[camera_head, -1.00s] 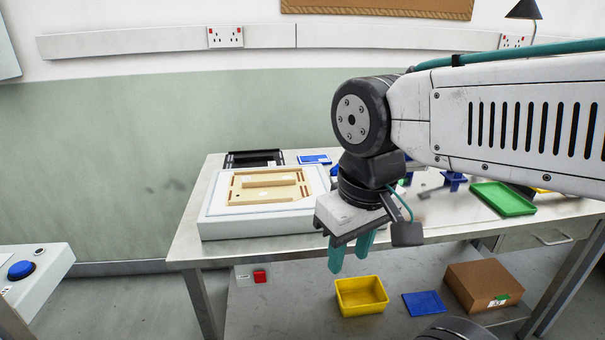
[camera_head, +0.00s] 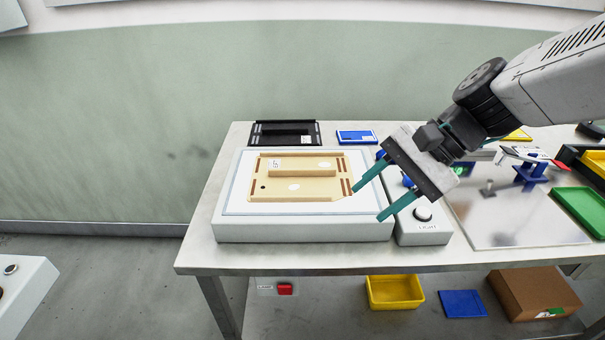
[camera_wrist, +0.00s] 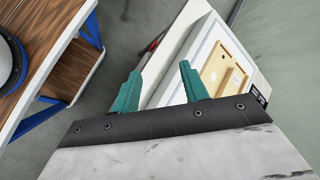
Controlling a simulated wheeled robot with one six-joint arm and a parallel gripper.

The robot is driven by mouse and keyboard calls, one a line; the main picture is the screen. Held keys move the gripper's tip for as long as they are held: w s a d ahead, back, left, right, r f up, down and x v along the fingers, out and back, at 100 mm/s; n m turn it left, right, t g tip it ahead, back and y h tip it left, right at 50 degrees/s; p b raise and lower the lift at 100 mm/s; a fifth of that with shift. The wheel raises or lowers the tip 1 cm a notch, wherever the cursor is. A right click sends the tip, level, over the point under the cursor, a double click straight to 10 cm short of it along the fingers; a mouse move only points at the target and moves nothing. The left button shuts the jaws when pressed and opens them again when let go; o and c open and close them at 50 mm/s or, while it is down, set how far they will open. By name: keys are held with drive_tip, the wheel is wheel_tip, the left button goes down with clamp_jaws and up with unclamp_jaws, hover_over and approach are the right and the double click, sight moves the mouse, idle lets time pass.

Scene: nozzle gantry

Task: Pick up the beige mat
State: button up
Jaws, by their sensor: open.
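The only beige thing I see is a flat, tan, tray-like piece (camera_head: 275,190) with a raised bar, small slots and white labels. It lies on a white, blue-edged panel on top of a white box (camera_head: 300,230), at the left of the table. It also shows in the wrist view (camera_wrist: 213,72), right of the fingers. My gripper (camera_head: 369,204) has two teal fingers, open and empty, pointing down and left. In the head view they appear over the box's right edge, just right of the beige piece. In the wrist view my gripper (camera_wrist: 159,70) has nothing between its fingers.
A control box (camera_head: 425,232) with a round button stands against the white box's right side. A black tray (camera_head: 284,128) and a blue item (camera_head: 356,137) lie behind. A green tray (camera_head: 583,208) sits at right. A yellow bin (camera_head: 394,292) and a cardboard box (camera_head: 535,293) are below.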

drive_tip(key=w+a+f+m+t+y, duration=0.1)
drive_tip(key=w+a+f+m+y, duration=0.1)
drive_tip(key=w+m, duration=0.3)
drive_tip(key=w+a+f+m+t+y, duration=0.1)
drive_tip(key=w+a+f+m+y, duration=0.15)
drive_tip(key=w, duration=0.45)
drive_tip(key=m+t, duration=0.4)
drive_tip(key=m, duration=0.3)
approach(301, 169)
drive_tip(key=shift+s+a, duration=0.2)
drive_tip(key=shift+a, duration=0.3)
drive_tip(key=shift+w+a+f+m, duration=0.15)
drive_tip(key=shift+w+m, duration=0.15)
drive_tip(key=shift+m, duration=0.05)
drive_tip(key=x, duration=0.7)
drive_tip(key=shift+w+f, duration=0.15)
drive_tip(key=shift+w, duration=0.1)
clamp_jaws()
